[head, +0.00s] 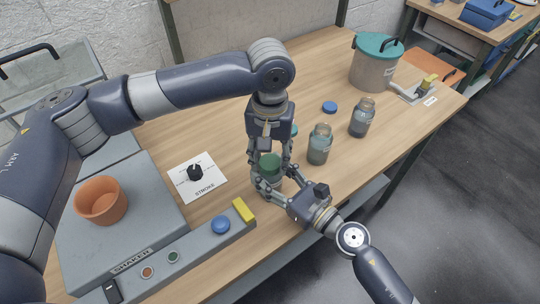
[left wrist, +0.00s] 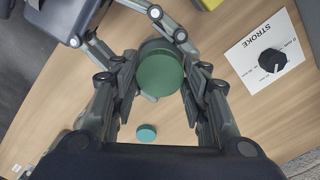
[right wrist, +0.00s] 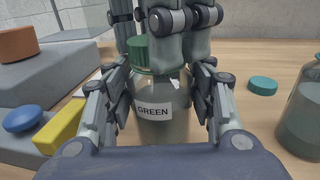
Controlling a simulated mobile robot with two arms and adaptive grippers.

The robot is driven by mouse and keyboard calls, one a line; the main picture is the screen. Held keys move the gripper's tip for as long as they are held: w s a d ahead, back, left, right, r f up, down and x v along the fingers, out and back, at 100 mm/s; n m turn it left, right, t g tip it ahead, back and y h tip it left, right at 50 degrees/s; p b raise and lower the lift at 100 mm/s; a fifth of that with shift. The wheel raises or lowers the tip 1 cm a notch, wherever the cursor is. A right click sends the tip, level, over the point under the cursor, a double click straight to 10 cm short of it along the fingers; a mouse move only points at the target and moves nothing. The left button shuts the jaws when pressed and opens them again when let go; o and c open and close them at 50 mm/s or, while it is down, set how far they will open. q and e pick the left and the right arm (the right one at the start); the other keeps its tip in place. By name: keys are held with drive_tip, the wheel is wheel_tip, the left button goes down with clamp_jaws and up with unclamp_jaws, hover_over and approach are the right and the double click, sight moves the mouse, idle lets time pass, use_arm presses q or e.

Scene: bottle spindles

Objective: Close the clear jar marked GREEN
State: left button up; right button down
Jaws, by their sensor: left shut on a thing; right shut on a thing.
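The clear jar (right wrist: 158,118) with the label GREEN stands on the table in the right wrist view. My right gripper (head: 285,192) is shut around its body from the side. A green lid (left wrist: 160,74) is at the jar's mouth, seen from above in the left wrist view. My left gripper (head: 268,160) points down over the jar and is shut on the green lid, which also shows in the head view (head: 270,165). Whether the lid's thread is seated cannot be told, as the fingers hide part of the rim.
Two other clear jars (head: 319,145) (head: 361,119) stand to the right. A blue lid (head: 330,107) and a teal lid (right wrist: 263,85) lie on the table. The shaker (head: 130,235) with an orange pot (head: 101,201) and a STROKE dial (head: 196,175) are at the left.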

use_arm(q)
drive_tip(key=m, duration=2)
drive_tip(key=shift+m, duration=0.4)
drive_tip(key=o, duration=1.2)
drive_tip(key=shift+o, duration=0.2)
wheel_tip(320, 180, up, 12)
